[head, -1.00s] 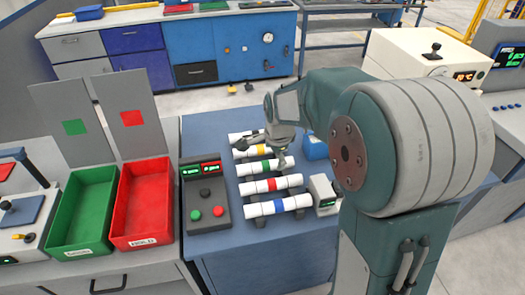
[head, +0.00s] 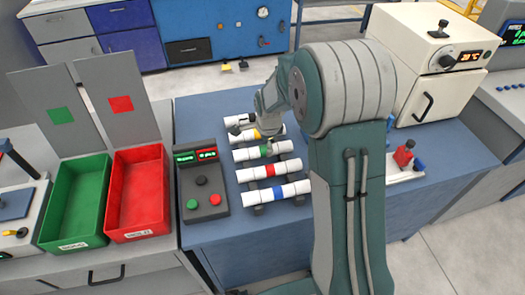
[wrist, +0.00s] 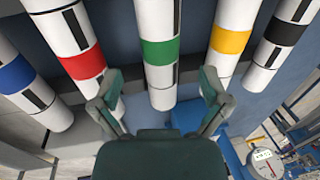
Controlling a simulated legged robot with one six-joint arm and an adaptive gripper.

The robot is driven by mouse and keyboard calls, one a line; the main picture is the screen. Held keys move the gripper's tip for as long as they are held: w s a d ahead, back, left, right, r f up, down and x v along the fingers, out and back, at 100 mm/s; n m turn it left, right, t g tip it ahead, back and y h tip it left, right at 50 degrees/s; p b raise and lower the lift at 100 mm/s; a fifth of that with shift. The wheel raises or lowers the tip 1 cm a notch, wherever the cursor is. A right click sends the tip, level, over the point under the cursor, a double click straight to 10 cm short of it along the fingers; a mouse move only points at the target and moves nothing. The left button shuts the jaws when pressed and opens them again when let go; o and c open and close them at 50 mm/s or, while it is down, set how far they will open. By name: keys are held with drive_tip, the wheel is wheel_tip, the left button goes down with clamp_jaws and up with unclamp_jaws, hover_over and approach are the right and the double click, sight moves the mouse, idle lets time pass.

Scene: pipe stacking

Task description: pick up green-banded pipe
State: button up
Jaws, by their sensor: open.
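The green-banded pipe (head: 244,155) is white with one green band. It lies on the rack on the blue workbench, third in a row of several pipes. In the wrist view the green-banded pipe (wrist: 160,20) is centred, its near end between the spread fingers. My gripper (head: 256,138) is open and empty, over the yellow and green-banded pipes in the head view. My gripper's fingers (wrist: 160,88) stand apart on either side of the green-banded pipe's line, with gaps showing. I cannot tell their exact height above it.
Beside it lie the yellow-banded (head: 238,137) and red-banded (head: 247,173) pipes, closely spaced, with black-banded (head: 232,121) and blue-banded (head: 250,195) pipes outermost. A control box (head: 201,185), a red bin (head: 164,190) and a green bin (head: 52,207) are left. A white oven (head: 400,60) is back right.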

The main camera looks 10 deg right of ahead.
sight(264, 148)
drive_tip(key=f, duration=0.2)
drive_tip(key=w+f, duration=0.1)
drive_tip(key=f, duration=0.1)
drive_tip(key=shift+a+f, duration=0.15)
drive_tip(key=shift+f, duration=0.05)
drive_tip(key=c, duration=1.3)
drive_tip(key=shift+r, duration=0.3)
drive_tip(key=r, duration=0.3)
drive_tip(key=shift+s+r, duration=0.1)
drive_tip(key=shift+s, duration=0.15)
drive_tip(key=s+r, duration=0.3)
drive_tip(key=s, duration=0.1)
drive_tip(key=s+r, duration=0.3)
drive_tip(key=s, duration=0.2)
drive_tip(key=s+a+r, duration=0.1)
drive_tip(key=s+r, duration=0.2)
drive_tip(key=s, duration=0.1)
drive_tip(key=shift+s+r, duration=0.1)
drive_tip(key=shift+s, duration=0.2)
